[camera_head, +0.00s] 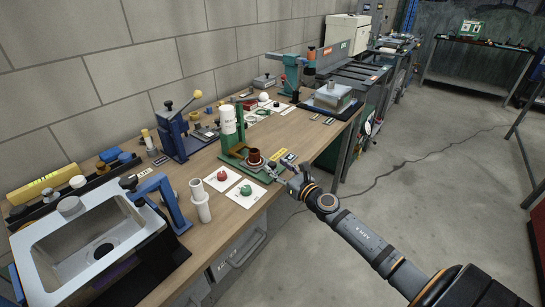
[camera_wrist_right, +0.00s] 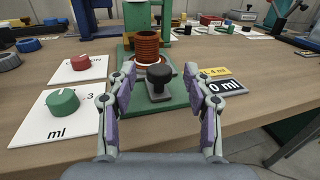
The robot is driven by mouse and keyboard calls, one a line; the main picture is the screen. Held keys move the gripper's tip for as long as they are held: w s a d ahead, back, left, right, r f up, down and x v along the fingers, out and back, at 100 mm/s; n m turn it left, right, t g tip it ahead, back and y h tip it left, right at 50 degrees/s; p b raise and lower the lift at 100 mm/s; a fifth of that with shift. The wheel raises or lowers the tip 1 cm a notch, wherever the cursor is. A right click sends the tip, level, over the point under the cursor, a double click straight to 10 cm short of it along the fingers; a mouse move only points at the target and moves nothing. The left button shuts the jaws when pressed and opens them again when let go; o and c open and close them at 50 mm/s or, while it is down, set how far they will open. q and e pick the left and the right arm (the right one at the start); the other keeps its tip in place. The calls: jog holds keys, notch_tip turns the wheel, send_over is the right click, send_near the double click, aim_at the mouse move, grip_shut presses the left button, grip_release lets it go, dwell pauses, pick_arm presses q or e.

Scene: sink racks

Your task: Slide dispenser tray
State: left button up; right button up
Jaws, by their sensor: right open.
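The dispenser stands on the bench's front edge, with a green base (camera_head: 233,156), a white cylinder (camera_head: 228,119) and a reddish-brown ribbed cup (camera_head: 255,157). In the right wrist view the cup (camera_wrist_right: 147,46) sits behind a black knob (camera_wrist_right: 159,77) at the front of the green base (camera_wrist_right: 137,123). My right gripper (camera_head: 280,172) is open. In the wrist view its fingers (camera_wrist_right: 159,84) stand to either side of the knob, with visible gaps. Their exact depth relative to the knob is unclear. My left gripper is out of view.
White cards with a red knob (camera_wrist_right: 82,62) and a green knob (camera_wrist_right: 62,102) lie left of the base. A yellow label and dark "0 ml" plate (camera_wrist_right: 221,87) lie right. White pipe pieces (camera_head: 201,200) and a sink (camera_head: 85,248) are farther left. Open floor lies right.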

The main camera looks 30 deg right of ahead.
aim_at(275, 165)
jog(key=shift+w+a, duration=0.15)
jog(key=shift+w, duration=0.65)
jog(key=shift+w+a, duration=0.1)
jog(key=shift+w, duration=0.65)
grip_shut()
